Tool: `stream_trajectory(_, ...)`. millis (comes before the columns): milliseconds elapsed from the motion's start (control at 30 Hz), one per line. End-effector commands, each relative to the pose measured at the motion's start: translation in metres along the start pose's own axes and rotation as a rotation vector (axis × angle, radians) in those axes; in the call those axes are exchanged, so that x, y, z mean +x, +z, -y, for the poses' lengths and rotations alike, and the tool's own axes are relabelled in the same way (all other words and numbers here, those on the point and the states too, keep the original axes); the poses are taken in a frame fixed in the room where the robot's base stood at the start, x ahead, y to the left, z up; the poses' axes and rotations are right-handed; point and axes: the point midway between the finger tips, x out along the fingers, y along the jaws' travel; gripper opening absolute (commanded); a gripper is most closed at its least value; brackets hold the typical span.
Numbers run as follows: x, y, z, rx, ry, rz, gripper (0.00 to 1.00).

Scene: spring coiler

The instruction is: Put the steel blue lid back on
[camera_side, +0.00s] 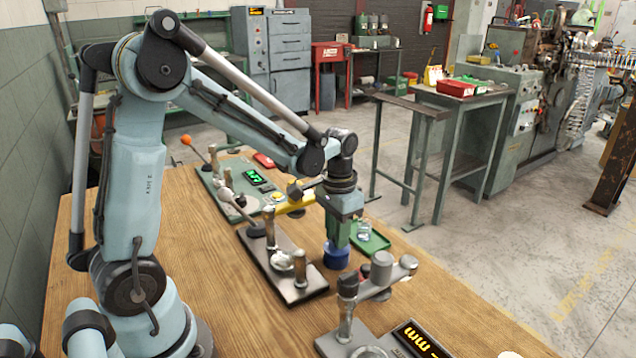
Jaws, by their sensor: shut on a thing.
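My gripper (338,236) points straight down over the wooden table, right of the middle. It is shut on the steel blue lid (336,259), a short round blue piece at its fingertips. The fingers partly cover the lid's top. I cannot tell whether the lid touches the table or something under it. A small clear or pale object (363,230) stands just behind and to the right of my gripper, at a green tray (376,241). I cannot tell what it is.
A dark plate with metal posts (284,264) stands close left of the lid. A grey lever device (376,275) stands close in front, right. A green panel with a lit display (257,177) lies behind. Bare wood (200,240) is free at left.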

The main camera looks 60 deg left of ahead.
Motion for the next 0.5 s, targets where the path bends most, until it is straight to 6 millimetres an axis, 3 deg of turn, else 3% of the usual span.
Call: stream_trajectory(500, 0.0079, -0.0001, 0.0, 0.0, 0.0, 0.0, 0.07)
